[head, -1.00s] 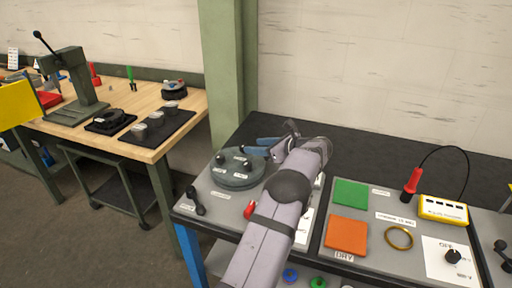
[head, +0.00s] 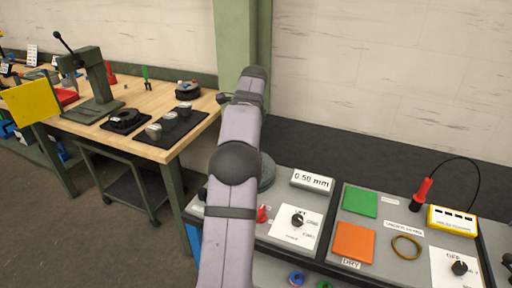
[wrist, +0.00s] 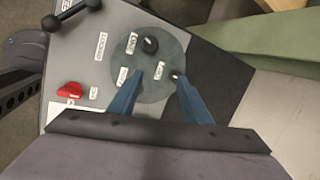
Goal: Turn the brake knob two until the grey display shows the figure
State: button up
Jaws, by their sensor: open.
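The grey display (head: 312,180) reads "0.50 mm" in the head view. In the wrist view a round grey disc (wrist: 135,84) carries a black knob (wrist: 150,45) and a smaller dark knob (wrist: 175,75), with small white labels beside them. I cannot read which is brake knob two. My gripper (wrist: 160,77) is open, its two blue fingers over the disc. The smaller knob shows at the right fingertip; contact cannot be told. The larger knob is beyond the tips. In the head view my arm hides the gripper and most of the disc.
A red knob (wrist: 69,91) and a black double-ended handle (wrist: 70,17) are on the same panel. A black dial (head: 298,220) on a white card sits below the display. Green (head: 360,201) and orange (head: 354,241) pads lie right. A green post (head: 243,40) stands behind.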

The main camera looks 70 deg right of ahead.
jog(key=d+f+n+g+h+b, duration=0.1)
jog(key=n+g+h+b, duration=0.1)
jog(key=f+n+g+h+b, duration=0.2)
jog(key=g+b, duration=0.1)
jog(key=s+d+f+n+g+h+b, duration=0.1)
jog(key=f+n+g+h+b, duration=0.1)
jog(key=shift+d+n+g+h+b, duration=0.3)
jog(key=shift+n+h+b, duration=0.05)
jog(key=shift+n+h, duration=0.05)
jog(key=w+f+n+h+b, duration=0.1)
jog(key=n, duration=0.1)
jog(key=w+f+n+h+b, duration=0.1)
jog(key=w, duration=0.1)
jog(key=shift+w+d+f+n, duration=0.1)
jog(key=shift+f+n, duration=0.3)
jog(key=shift+w+f+n+h, duration=0.2)
jog(key=shift+w+n+h, duration=0.1)
jog(key=shift+w+n, duration=0.15)
jog(key=shift+s+d+f, duration=0.15)
jog(key=shift+s+d, duration=0.15)
jog(key=shift+d, duration=0.35)
jog(key=shift+p+x, duration=1.35)
jog(key=shift+x, duration=1.6)
jog(key=shift+w+f, duration=0.1)
jog(key=c, duration=1)
